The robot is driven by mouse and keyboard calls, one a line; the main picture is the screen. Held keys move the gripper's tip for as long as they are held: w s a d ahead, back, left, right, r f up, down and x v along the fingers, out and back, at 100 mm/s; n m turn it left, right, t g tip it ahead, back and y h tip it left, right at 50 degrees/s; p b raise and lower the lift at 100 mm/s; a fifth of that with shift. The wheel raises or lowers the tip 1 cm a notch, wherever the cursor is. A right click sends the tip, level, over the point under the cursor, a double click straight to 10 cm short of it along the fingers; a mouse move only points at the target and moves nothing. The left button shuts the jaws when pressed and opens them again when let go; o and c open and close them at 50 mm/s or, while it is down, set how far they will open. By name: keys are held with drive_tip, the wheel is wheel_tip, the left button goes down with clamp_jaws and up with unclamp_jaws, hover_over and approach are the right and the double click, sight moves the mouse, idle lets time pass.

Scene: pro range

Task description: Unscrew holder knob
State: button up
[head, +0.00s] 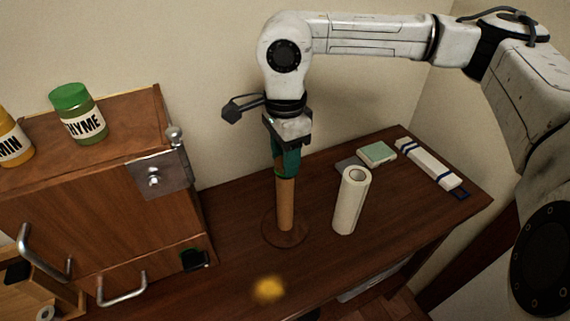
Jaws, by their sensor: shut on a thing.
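A wooden holder stands on the table, with a round base (297,235) and an upright rod (285,205). My gripper (286,168) points down directly over the rod, and its teal fingers are closed around the top of the holder. The knob is hidden between the fingers, so I cannot tell how far it is screwed on. The rod looks upright. A white paper roll (350,205) stands on the table to the right of the holder, apart from it.
A wooden cabinet (110,215) stands at the left with a thyme jar (79,118) and a yellow-capped jar (14,140) on top. A green box (376,153) and a white long box (428,165) lie at the back right. A blurred yellow spot (268,289) shows in front.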

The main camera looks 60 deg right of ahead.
drive_tip(key=shift+f+n+b, duration=0.1)
drive_tip(key=shift+n+b, duration=1.25)
drive_tip(key=shift+n, duration=0.65)
drive_tip(key=shift+n+b, duration=0.4)
drive_tip(key=shift+n, duration=0.5)
drive_tip(key=shift+n+b, duration=0.4)
drive_tip(key=shift+n, duration=0.2)
drive_tip(key=n+b, duration=0.1)
drive_tip(key=n, duration=0.3)
drive_tip(key=shift+n+b, duration=0.3)
drive_tip(key=shift+n, duration=0.1)
drive_tip(key=shift+n, duration=0.3)
drive_tip(key=n+b, duration=0.1)
drive_tip(key=n, duration=0.4)
drive_tip(key=shift+b, duration=0.4)
